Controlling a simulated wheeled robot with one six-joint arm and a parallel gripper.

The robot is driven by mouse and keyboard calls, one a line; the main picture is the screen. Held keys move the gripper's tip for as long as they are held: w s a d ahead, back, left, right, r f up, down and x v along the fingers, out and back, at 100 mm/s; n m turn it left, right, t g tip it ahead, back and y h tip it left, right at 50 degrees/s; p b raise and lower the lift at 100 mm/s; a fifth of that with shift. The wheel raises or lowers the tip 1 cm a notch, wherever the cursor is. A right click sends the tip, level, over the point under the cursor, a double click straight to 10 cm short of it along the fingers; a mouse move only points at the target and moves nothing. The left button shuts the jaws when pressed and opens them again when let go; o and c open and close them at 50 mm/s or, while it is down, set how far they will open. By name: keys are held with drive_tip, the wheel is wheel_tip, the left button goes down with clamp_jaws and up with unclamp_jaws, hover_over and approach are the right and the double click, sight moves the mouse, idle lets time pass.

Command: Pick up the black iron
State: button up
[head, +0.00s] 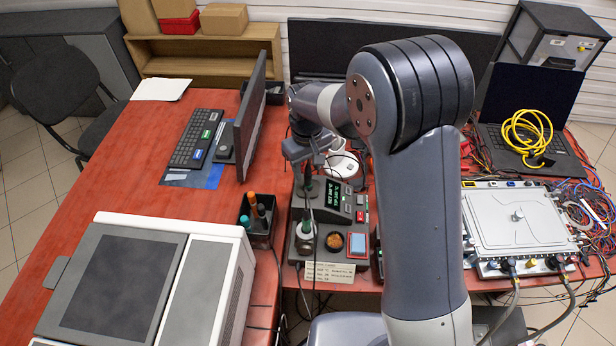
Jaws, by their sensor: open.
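The soldering station (334,203) with a green-lit display stands on the red bench in the middle of the head view. A slim dark upright handle (307,180), which looks like the black iron, stands at the station's left side. Its lower end is hard to make out. My gripper (308,163) points down just above and around the top of this handle. It is open, and I cannot tell whether its fingers touch the handle. A second, lighter tool (307,226) stands in a holder in front of the station.
A black pen cup (258,222) stands left of the station, and a monitor (250,115) rises behind it. A large grey-white instrument (140,285) fills the front left. A silver plate unit (515,222) with hoses lies at right.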

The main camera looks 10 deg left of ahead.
sight(308, 174)
drive_tip(key=shift+w+f+p, duration=0.1)
drive_tip(key=shift+f+p, duration=0.25)
drive_tip(key=shift+f, duration=1.35)
drive_tip(key=shift+c, duration=0.5)
clamp_jaws()
